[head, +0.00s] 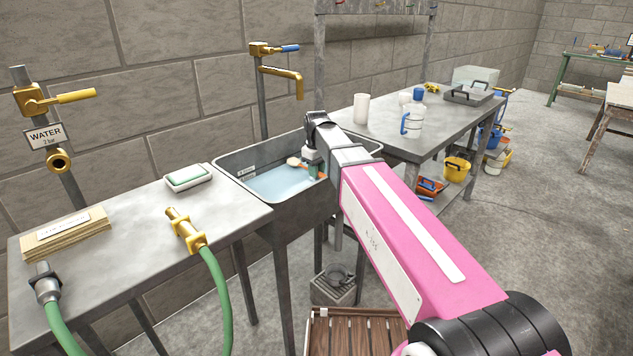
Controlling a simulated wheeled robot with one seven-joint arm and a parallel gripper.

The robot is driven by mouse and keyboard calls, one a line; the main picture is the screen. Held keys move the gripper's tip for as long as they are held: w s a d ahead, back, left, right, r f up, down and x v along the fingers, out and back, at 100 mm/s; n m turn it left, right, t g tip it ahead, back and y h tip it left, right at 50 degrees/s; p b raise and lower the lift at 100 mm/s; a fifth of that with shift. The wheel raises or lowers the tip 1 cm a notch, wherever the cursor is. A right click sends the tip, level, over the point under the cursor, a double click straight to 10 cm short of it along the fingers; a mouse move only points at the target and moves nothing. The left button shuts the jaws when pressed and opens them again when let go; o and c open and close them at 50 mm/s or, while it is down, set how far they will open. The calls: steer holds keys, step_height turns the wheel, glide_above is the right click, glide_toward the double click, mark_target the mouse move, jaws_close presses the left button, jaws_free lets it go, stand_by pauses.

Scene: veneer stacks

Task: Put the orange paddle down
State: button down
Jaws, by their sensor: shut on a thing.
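My gripper (313,170) is at the end of my pink arm, pointing down over the grey sink (285,220). It is shut on the orange paddle (297,162), which shows as a small orange piece on the gripper's left, with a bit of red-orange on its right. The rest of the paddle is hidden by the gripper and wrist. The paddle is over the pale blue water (270,184) in the sink; I cannot tell whether it touches the water.
A brass tap (283,72) stands behind the sink. The left table (130,225) holds a veneer stack (65,235), a white-and-green block (188,178) and hose fittings, with bare space between them. The right table (385,133) holds a jug (412,120) and a white cylinder (361,108).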

steer(key=shift+f, duration=2.2)
steer(key=c, duration=1)
jaws_free()
steer(key=shift+f, duration=0.1)
step_height(320, 180, up, 12)
steer(key=shift+r, duration=0.15)
